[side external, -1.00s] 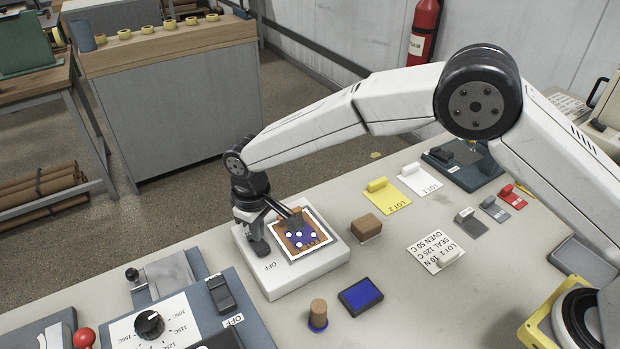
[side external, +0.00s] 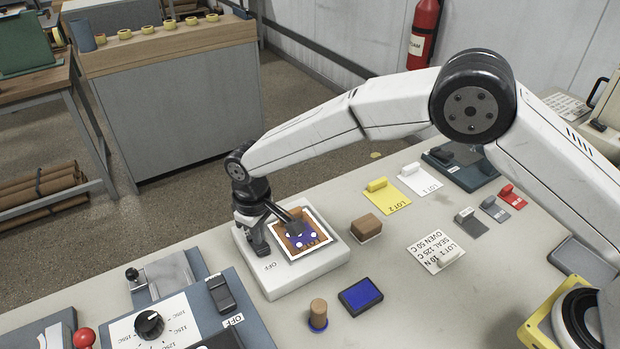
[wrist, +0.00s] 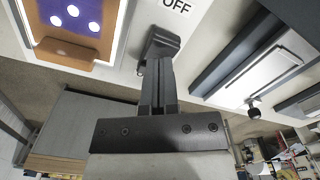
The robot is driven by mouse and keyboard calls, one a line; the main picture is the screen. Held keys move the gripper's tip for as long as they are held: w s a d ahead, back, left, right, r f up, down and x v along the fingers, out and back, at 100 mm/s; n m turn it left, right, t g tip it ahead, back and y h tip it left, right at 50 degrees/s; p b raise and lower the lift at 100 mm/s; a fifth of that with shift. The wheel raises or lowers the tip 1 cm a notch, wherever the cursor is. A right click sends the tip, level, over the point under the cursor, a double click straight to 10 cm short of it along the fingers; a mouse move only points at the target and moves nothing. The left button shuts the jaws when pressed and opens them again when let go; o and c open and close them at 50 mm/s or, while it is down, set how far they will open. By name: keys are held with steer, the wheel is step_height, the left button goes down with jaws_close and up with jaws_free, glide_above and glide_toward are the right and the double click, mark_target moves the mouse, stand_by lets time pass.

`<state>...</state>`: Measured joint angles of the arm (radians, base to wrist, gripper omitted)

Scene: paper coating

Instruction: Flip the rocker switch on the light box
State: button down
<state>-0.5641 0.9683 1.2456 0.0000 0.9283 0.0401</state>
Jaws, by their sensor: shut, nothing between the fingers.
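The white light box (side external: 281,283) sits on the bench with a white-bordered brown and purple coated sheet (side external: 315,229) on top. White dots show through the purple patch. An OFF label (side external: 270,266) is on the box's near left part; it also shows in the wrist view (wrist: 176,6). My gripper (side external: 260,247) is over the left edge of the box, fingers pointing down. In the wrist view my shut fingers (wrist: 157,67) reach the dark rocker switch (wrist: 163,38) beside the label. The fingers partly hide it; contact and its tilt are hard to tell.
A brown block (side external: 367,227), a blue ink pad (side external: 360,296) and a cork-topped stamp (side external: 318,314) stand right and in front of the box. A dial-panel machine (side external: 150,325) is at front left. Bench space beyond the block is clear up to the cards.

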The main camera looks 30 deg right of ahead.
steer(key=shift+f, duration=0.75)
stand_by(0.7)
steer(key=shift+r, duration=0.15)
steer(key=shift+r, duration=3.4)
steer(key=shift+d, duration=0.1)
steer(key=shift+d+r, duration=0.1)
steer(key=shift+d, duration=0.15)
steer(key=s+d+r+m+t, duration=0.15)
steer(key=s+d, duration=0.45)
steer(key=d, duration=0.6)
steer(key=s+d+r+m+t, duration=0.1)
steer(key=s+d+r+m, duration=0.3)
steer(key=d, duration=0.8)
steer(key=s+d+f, duration=0.3)
steer(key=s+d, duration=0.2)
steer(key=s, duration=0.5)
steer(key=shift+d+f, duration=0.3)
steer(key=shift+d, duration=0.05)
